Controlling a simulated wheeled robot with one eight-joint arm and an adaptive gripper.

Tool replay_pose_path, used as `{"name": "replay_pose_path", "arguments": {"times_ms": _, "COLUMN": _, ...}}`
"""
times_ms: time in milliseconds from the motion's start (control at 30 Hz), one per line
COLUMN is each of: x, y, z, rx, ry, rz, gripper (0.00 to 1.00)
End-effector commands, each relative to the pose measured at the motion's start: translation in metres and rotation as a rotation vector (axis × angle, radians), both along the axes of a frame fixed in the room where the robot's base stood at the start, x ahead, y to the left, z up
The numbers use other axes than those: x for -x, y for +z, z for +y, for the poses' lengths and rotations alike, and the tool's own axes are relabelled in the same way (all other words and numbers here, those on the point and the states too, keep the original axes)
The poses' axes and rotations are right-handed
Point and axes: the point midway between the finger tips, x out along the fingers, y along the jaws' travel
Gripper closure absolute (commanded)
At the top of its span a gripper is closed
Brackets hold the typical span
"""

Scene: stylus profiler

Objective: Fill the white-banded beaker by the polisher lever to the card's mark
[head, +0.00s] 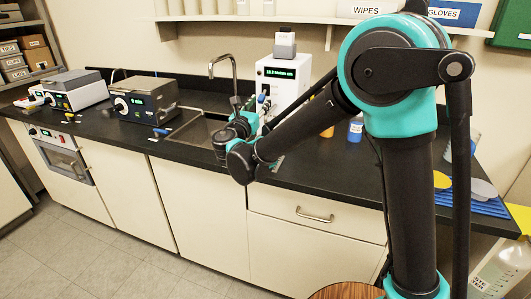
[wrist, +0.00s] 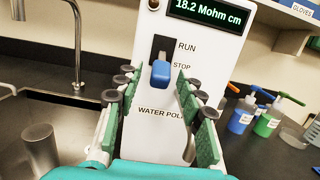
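The water polisher (wrist: 200,75) is a white box with a lit display reading 18.2 Mohm cm. It also stands behind the sink in the head view (head: 290,75). Its blue lever (wrist: 160,74) is at the STOP label, below RUN. My gripper (wrist: 157,92) is open, its green-padded fingers on either side of the lever with gaps visible. In the head view my gripper (head: 259,108) is in front of the polisher. I cannot make out the white-banded beaker or the card's mark.
A grey metallic cylinder (wrist: 40,150) stands at left near the sink (head: 198,130) and faucet (head: 222,68). Blue (wrist: 240,115) and green (wrist: 268,120) bottles and a clear dish (wrist: 294,137) stand right of the polisher. Bench instruments (head: 145,98) occupy the left counter.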

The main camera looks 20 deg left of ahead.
Motion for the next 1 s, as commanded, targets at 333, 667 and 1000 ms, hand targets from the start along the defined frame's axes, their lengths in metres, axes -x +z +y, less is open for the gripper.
{"name": "replay_pose_path", "arguments": {"times_ms": 333, "x": 0.027, "y": -0.005, "z": 0.003, "rx": 0.0, "ry": 0.001, "rz": 0.0, "gripper": 0.61}}
{"name": "replay_pose_path", "arguments": {"times_ms": 667, "x": 0.057, "y": -0.009, "z": 0.005, "rx": 0.0, "ry": 0.002, "rz": 0.0, "gripper": 0.61}}
{"name": "replay_pose_path", "arguments": {"times_ms": 1000, "x": 0.069, "y": -0.011, "z": 0.005, "rx": 0.0, "ry": 0.001, "rz": 0.0, "gripper": 0.61}}
